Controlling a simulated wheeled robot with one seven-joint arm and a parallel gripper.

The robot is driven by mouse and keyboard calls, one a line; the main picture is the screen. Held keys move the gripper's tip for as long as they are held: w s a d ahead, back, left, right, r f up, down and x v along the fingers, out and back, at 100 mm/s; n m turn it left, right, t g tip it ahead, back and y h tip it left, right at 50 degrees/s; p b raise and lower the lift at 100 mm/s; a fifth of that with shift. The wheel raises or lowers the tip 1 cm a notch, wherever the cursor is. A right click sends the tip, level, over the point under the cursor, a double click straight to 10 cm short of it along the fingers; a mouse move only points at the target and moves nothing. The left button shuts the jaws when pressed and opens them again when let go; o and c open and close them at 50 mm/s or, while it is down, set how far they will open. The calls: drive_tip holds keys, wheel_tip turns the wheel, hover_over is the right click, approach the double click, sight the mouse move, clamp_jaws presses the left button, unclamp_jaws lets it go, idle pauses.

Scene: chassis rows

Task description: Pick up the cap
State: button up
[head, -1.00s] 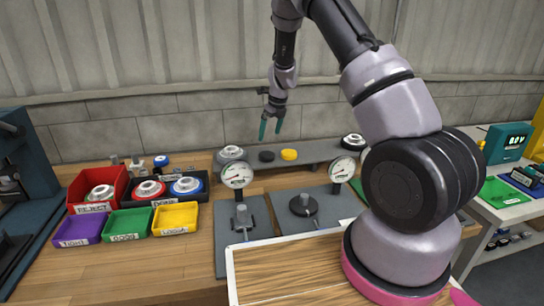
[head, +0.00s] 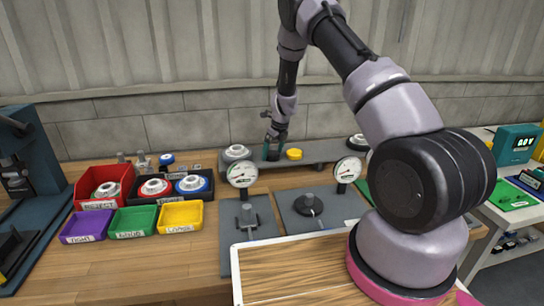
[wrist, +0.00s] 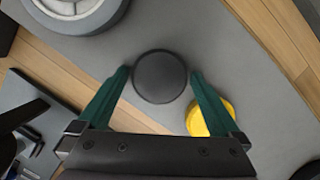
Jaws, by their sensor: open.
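A round black cap (wrist: 160,77) lies on the grey shelf (wrist: 225,50) in the wrist view, between the two green fingers of my gripper (wrist: 161,74). The fingers are open, one on each side of the black cap, with narrow gaps; I cannot tell their exact height over the shelf. In the head view my gripper (head: 272,152) points down at the shelf and mostly hides the black cap. A yellow round cap (head: 294,153) sits just right of it; it also shows in the wrist view (wrist: 208,120), partly behind the right finger.
A grey-silver round part (head: 236,152) stands left on the shelf and shows in the wrist view (wrist: 75,12). Two dial gauges (head: 242,174) (head: 348,169) stand in front. Coloured bins (head: 130,222) are at the left. A wood-topped tray (head: 290,272) is nearest.

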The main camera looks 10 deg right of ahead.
drive_tip(key=c, duration=1.1)
drive_tip(key=shift+r, duration=0.15)
